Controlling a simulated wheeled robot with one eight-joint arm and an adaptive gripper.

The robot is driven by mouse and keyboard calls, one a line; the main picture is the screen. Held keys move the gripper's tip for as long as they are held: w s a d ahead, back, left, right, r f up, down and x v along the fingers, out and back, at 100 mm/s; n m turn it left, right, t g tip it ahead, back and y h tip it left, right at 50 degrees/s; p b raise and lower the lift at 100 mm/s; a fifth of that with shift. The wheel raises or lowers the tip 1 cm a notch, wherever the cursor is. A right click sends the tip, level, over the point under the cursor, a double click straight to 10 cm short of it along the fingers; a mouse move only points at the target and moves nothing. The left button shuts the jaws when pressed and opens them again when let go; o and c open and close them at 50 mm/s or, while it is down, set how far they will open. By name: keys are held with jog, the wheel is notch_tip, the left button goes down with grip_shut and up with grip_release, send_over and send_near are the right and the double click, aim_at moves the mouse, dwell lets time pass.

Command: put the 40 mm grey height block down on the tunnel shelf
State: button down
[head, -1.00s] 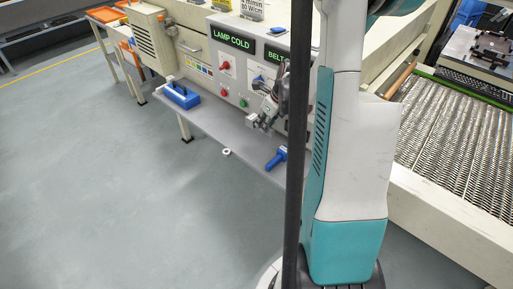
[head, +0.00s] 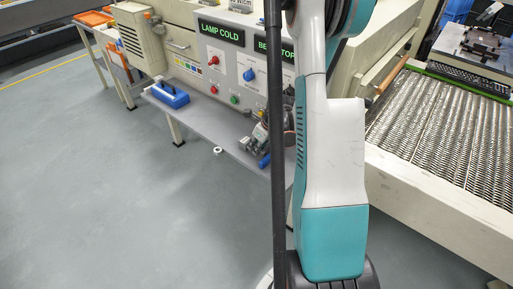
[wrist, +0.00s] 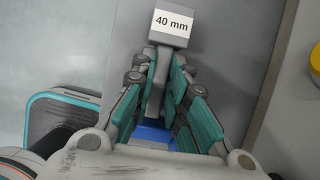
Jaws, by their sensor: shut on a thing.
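The grey height block (wrist: 172,20) with a white "40 mm" label is in the wrist view. My gripper (wrist: 160,65) is shut on its narrow grey stem, with the labelled head beyond the fingertips. In the head view my gripper (head: 260,135) is over the front part of the grey tunnel shelf (head: 205,112), below the control panel. The shelf also seems to fill the grey area in the wrist view (wrist: 235,35). Whether the block touches the shelf cannot be told.
A blue tool (head: 264,161) lies near the shelf's front edge, close by my gripper. A blue box with a handle (head: 170,96) stands at the shelf's left end. A white ring (head: 217,150) shows by the front edge. A mesh belt (head: 435,125) is at right.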

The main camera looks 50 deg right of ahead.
jog(key=c, duration=1.6)
grip_release()
jog(key=p+v, duration=0.4)
jog(key=v, duration=0.8)
jog(key=shift+r+p, duration=0.15)
jog(key=shift+p, duration=0.25)
